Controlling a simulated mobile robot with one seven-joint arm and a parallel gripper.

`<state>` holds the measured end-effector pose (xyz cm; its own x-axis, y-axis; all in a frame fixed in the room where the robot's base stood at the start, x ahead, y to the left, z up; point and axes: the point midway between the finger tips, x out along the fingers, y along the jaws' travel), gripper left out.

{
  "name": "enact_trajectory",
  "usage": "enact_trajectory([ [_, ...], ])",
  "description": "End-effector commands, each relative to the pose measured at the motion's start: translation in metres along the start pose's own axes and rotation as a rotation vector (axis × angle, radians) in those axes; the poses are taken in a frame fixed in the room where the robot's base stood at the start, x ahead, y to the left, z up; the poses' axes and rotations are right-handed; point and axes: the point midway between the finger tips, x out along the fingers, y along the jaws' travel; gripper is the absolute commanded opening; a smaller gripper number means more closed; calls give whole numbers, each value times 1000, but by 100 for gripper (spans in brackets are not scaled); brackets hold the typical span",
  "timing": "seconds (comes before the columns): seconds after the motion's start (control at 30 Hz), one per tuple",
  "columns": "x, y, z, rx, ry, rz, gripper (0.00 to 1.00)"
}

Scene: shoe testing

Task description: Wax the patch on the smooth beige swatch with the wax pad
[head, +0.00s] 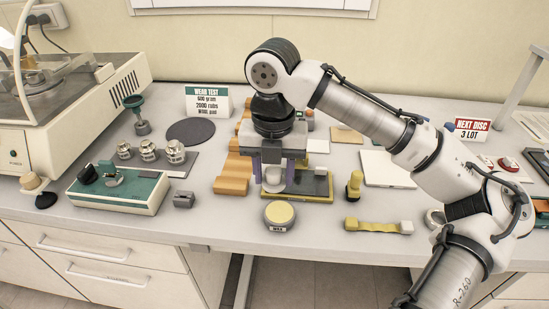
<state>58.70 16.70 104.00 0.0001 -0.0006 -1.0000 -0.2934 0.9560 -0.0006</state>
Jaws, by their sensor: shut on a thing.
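My gripper (273,184) points down over a dark board with yellow edges (318,186). Its fingers are shut on a small pale piece, which looks like the wax pad (273,177); the fingers partly cover it. The pad is low over the left part of the board, and I cannot tell whether it touches. A round tin with a yellow top, labelled as wax (279,213), stands in front of the board. A flat tan swatch (346,134) lies behind to the right. I cannot tell which surface is the smooth beige swatch, and no patch is clear.
A wavy orange block (234,173) is close left of the gripper. A yellow upright tool (354,186) and a yellow strip (378,226) are to the right, near a cream slab (386,168). A green-topped device (118,190) and metal weights (148,150) stand left.

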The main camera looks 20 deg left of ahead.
Motion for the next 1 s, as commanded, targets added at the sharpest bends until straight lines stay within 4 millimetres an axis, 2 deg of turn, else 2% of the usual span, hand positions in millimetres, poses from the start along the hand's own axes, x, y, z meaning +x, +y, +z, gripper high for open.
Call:
enact_trajectory([
  [0.33, 20, 0, -1, -13, -1, 0, 24],
  [0.7, 57, 0, -1, -11, -1, 0, 24],
  [1.0, 69, 1, -1, -12, 0, 1, 24],
])
